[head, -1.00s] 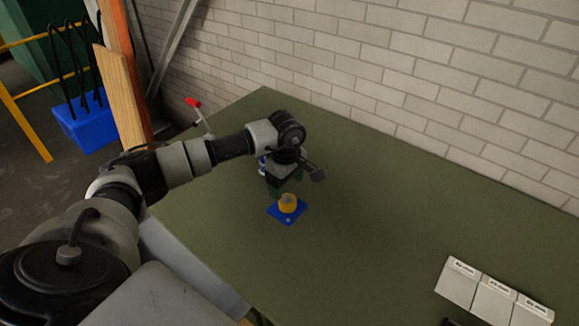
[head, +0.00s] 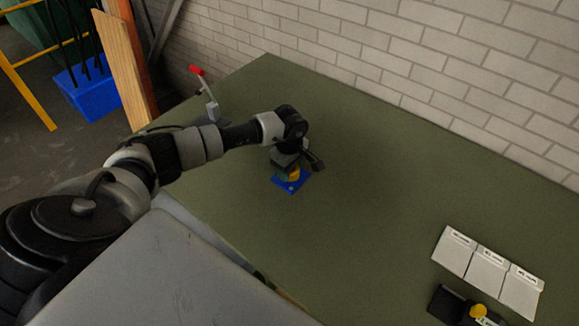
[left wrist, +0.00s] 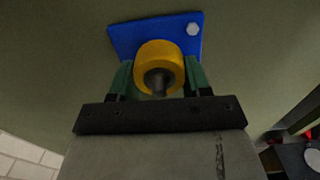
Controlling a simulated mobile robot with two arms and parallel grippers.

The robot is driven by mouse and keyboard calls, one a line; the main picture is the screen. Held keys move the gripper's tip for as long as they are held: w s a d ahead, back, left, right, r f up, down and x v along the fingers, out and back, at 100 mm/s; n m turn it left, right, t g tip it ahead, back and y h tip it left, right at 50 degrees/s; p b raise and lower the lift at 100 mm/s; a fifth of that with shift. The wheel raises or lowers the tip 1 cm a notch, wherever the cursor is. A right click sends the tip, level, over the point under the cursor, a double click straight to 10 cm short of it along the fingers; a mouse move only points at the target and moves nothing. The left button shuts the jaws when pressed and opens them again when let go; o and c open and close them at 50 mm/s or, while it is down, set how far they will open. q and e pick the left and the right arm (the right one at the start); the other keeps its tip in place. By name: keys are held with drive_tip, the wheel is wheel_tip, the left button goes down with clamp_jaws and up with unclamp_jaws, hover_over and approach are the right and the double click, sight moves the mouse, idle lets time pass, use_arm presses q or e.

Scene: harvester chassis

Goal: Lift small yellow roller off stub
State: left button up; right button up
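The small yellow roller (left wrist: 160,66) stands over a blue plate (left wrist: 125,38) in the left wrist view, with a dark stub end showing in its centre. In the head view the roller (head: 294,173) is partly hidden by my left gripper, and the blue plate (head: 292,187) lies on the green table. My left gripper (left wrist: 160,75) has its two green fingers on either side of the roller, very close to it. Whether they press on it cannot be told. The roller still sits at the plate. My right gripper is not in view.
Three pale labelled plates (head: 487,270) lie at the right of the green table (head: 370,190). A black fixture with a yellow knob (head: 478,310) is at the bottom right. A red-handled clamp (head: 208,100) stands at the table's left edge. The table's middle is clear.

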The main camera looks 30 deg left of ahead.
use_arm(q)
drive_tip(key=c, duration=0.4)
drive_tip(key=shift+r+p, duration=1.75)
drive_tip(key=shift+r, duration=1.55)
